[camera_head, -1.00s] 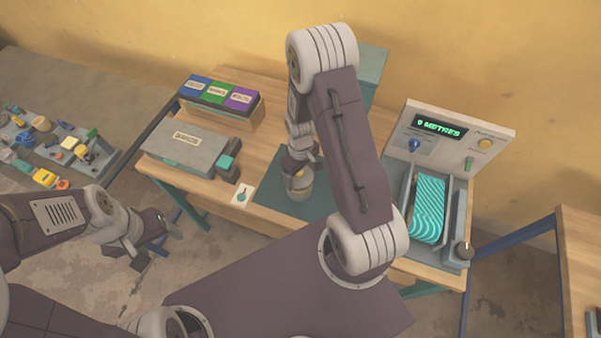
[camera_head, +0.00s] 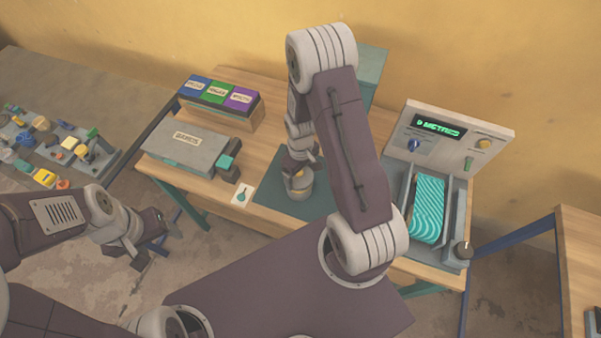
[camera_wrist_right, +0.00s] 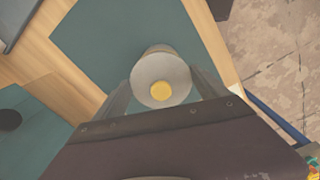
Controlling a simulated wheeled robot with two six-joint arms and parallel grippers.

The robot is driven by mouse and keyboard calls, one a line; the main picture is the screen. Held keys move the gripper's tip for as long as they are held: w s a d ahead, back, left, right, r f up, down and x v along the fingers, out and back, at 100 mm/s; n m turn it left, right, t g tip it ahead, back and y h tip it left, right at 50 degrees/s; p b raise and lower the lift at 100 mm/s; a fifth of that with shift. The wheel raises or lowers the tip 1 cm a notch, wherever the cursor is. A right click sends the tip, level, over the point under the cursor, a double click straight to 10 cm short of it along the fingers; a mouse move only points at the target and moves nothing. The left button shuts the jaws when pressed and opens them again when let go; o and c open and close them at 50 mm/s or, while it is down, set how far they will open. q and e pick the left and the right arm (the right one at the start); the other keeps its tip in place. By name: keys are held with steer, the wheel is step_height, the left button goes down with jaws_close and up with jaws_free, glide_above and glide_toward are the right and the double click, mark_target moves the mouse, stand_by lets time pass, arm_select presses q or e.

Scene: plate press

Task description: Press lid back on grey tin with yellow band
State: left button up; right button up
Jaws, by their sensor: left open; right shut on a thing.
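A grey tin (camera_head: 300,190) stands on the dark green mat (camera_head: 269,190) on the wooden workbench. Its round grey lid with a yellow centre fills the middle of the right wrist view (camera_wrist_right: 145,80), with the tin's side showing behind it. My left gripper (camera_head: 145,252) is open and empty, away from the bench at the left.
A grey box (camera_head: 185,143) and a rack of blue, green and purple blocks (camera_head: 218,95) stand left of the mat. A small card (camera_head: 242,194) lies beside the mat.

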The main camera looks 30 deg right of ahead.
steer(key=shift+f, duration=0.15)
stand_by(0.8)
steer(key=o, duration=1.3)
steer(key=shift+o, duration=0.2)
step_height(320, 180, up, 7)
steer(key=p, duration=0.6)
jaws_close()
steer(key=shift+f, duration=0.15)
stand_by(0.5)
